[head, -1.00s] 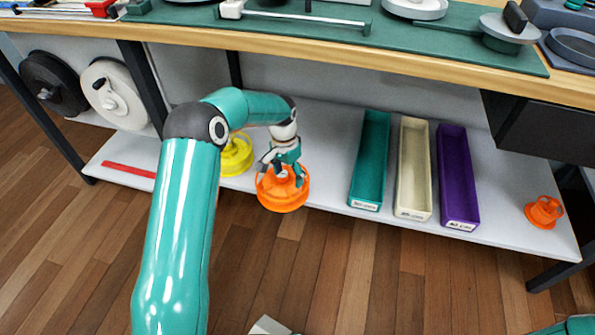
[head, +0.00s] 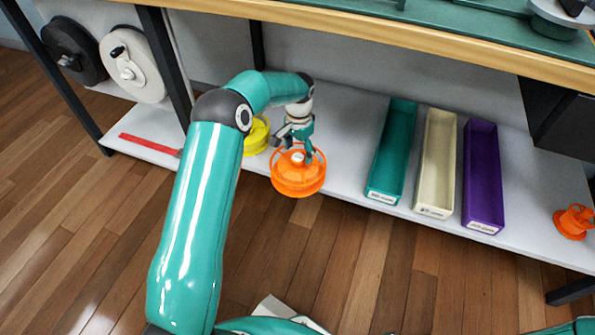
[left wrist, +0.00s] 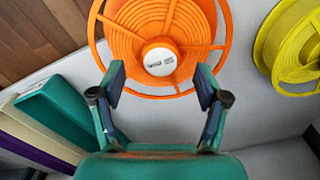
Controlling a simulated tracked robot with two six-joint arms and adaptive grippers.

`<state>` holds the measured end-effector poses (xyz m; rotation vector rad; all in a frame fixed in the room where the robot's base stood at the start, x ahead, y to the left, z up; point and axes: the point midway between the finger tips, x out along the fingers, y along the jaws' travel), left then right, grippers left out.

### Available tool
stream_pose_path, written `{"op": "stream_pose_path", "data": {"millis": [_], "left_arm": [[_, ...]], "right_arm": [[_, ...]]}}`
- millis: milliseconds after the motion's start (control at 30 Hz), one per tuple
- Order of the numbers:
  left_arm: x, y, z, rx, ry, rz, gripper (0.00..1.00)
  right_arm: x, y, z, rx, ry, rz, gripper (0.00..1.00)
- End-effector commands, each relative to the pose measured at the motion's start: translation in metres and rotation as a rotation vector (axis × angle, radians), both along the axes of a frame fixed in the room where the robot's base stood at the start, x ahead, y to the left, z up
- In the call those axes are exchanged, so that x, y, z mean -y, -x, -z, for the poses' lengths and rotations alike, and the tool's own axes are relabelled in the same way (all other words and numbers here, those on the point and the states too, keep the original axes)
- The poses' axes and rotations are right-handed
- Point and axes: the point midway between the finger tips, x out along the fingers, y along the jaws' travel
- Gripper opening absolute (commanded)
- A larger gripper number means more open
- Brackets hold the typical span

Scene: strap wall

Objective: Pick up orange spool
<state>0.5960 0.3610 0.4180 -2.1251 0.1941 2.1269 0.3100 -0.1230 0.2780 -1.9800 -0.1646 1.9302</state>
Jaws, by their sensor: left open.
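The large orange spool (head: 298,182) is at the front edge of the low white shelf, its lower rim overlapping the edge in the head view. My left gripper (head: 299,150) is over its hub with fingers apart. In the left wrist view, the orange spool (left wrist: 222,42) fills the top middle, cut off above. Its round hub with a pale label lies just beyond and between the fingertips of the left gripper (left wrist: 160,80). Nothing is held between them; whether a finger touches the spool I cannot tell. My right gripper is not in view.
A yellow spool (head: 257,136) stands behind and left of the orange one. Teal (head: 381,180), cream (head: 432,200) and purple (head: 480,215) bins stand to the right. A smaller orange spool (head: 573,222) is far right. The workbench (head: 420,38) overhangs the shelf (head: 345,180).

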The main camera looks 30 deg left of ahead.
Motion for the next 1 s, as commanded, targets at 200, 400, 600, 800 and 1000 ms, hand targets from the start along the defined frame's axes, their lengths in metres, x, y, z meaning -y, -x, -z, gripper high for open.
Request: {"op": "stream_pose_path", "data": {"millis": [200,400,600,800,1000], "left_arm": [[0.000,0.003,0.033,-0.001,0.000,0.001,0.74],[0.000,0.002,0.033,0.001,-0.001,0.001,0.74],[0.000,0.002,0.033,0.001,0.000,0.001,0.51],[0.000,0.002,0.034,0.000,0.000,0.001,0.18],[0.000,0.003,0.034,0.000,0.000,0.001,0.00]], "right_arm": [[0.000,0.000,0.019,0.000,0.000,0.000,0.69],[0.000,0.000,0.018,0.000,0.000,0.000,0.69],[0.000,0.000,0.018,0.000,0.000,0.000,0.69],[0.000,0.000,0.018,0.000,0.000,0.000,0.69],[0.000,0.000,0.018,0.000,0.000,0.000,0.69]]}}
